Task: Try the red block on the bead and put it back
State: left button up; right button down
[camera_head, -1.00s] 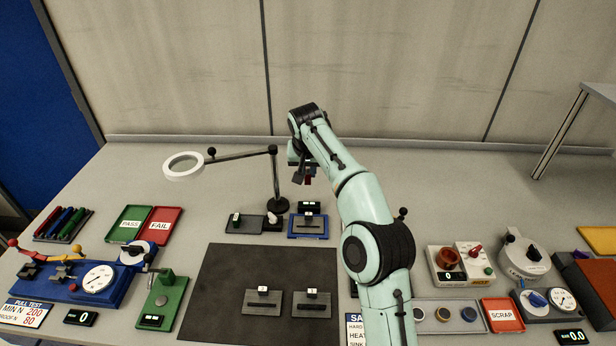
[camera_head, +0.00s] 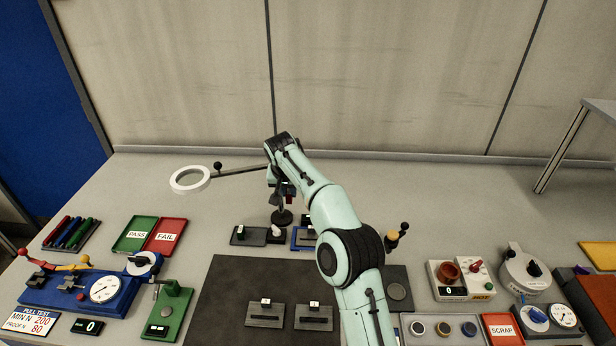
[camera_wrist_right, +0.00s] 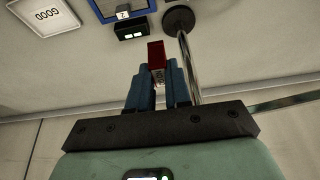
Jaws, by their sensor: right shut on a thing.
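My right gripper (camera_head: 287,195) is high over the back of the bench, just by the magnifier stand's pole. In the right wrist view my gripper (camera_wrist_right: 157,88) is shut on a small dark red block (camera_wrist_right: 157,54), which sticks out past the blue fingers. The block shows as a small red spot in the head view (camera_head: 289,192). Below it a blue-edged fixture (camera_head: 300,243) holds a plate tagged 2 (camera_wrist_right: 122,12). I cannot make out a bead. My left gripper is out of view.
A dark holder (camera_head: 250,236) is left of the fixture. PASS (camera_head: 135,234) and FAIL (camera_head: 165,236) trays, a blue pull tester (camera_head: 75,290) and a stick tray (camera_head: 71,233) fill the left.

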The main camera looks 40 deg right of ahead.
jog(key=w+a+f, duration=0.2)
jog(key=a+f, duration=0.1)
jog(key=f, duration=0.1)
jog(key=w+a+f, duration=0.2)
jog(key=a+f, duration=0.1)
jog(key=f, duration=0.1)
jog(key=w+a+f+p, duration=0.1)
jog(key=w+a+f, duration=0.2)
jog(key=f, duration=0.1)
jog(key=shift+w+a, duration=0.1)
jog(key=shift+a, duration=0.05)
jog(key=shift+a+f, duration=0.1)
jog(key=shift+f, duration=1)
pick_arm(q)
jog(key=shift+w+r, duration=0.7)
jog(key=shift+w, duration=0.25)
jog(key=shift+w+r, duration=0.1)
pick_arm(e)
jog(key=shift+f, duration=1.45)
jog(key=c, duration=1)
grip_release()
jog(key=shift+c, duration=1.3)
